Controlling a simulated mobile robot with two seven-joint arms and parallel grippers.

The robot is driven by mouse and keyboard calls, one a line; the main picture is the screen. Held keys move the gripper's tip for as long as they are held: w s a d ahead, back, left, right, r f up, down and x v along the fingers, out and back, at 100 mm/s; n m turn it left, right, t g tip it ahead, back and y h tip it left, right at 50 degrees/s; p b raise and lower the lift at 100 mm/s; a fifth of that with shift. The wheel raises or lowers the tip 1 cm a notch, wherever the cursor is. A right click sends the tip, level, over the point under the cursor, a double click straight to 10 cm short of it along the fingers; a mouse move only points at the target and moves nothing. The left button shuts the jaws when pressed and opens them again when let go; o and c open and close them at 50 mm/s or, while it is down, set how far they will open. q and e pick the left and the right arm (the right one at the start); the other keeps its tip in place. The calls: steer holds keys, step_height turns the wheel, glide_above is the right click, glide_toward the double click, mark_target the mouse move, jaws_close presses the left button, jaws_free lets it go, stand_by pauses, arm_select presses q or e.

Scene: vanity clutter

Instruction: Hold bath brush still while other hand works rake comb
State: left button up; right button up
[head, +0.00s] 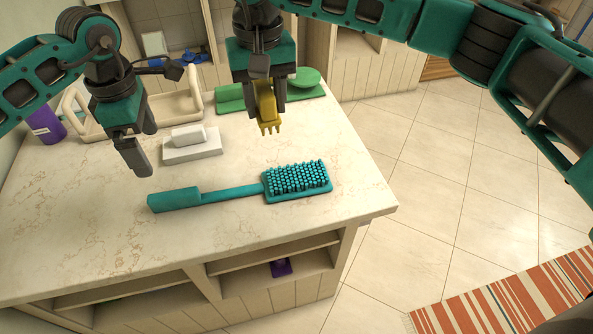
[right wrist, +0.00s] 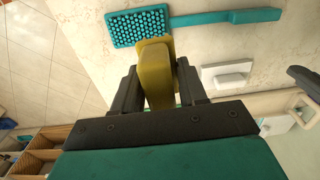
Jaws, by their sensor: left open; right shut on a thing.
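The teal bath brush (head: 235,191) lies on the marble counter, bristles up, with its handle pointing left and its head at the right. My left gripper (head: 138,160) hangs above the counter, behind the handle end, open and apart from the brush. My right gripper (head: 265,100) is shut on the yellow rake comb (head: 268,110), teeth pointing down, held above the counter behind the brush head. In the right wrist view, the comb (right wrist: 156,75) sits between the fingers, with the brush head (right wrist: 139,26) beyond it.
A white soap dish with soap (head: 192,147) stands behind the brush handle. A cream tray (head: 185,102), a purple container (head: 46,126) and green items (head: 230,97) stand at the back. The counter's front left is clear. The counter edge lies close right of the brush head.

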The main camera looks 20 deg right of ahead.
stand_by(0.3)
step_height(320, 180, up, 10)
steer(key=shift+r, duration=0.1)
stand_by(0.6)
steer(key=shift+s, duration=0.1)
stand_by(0.4)
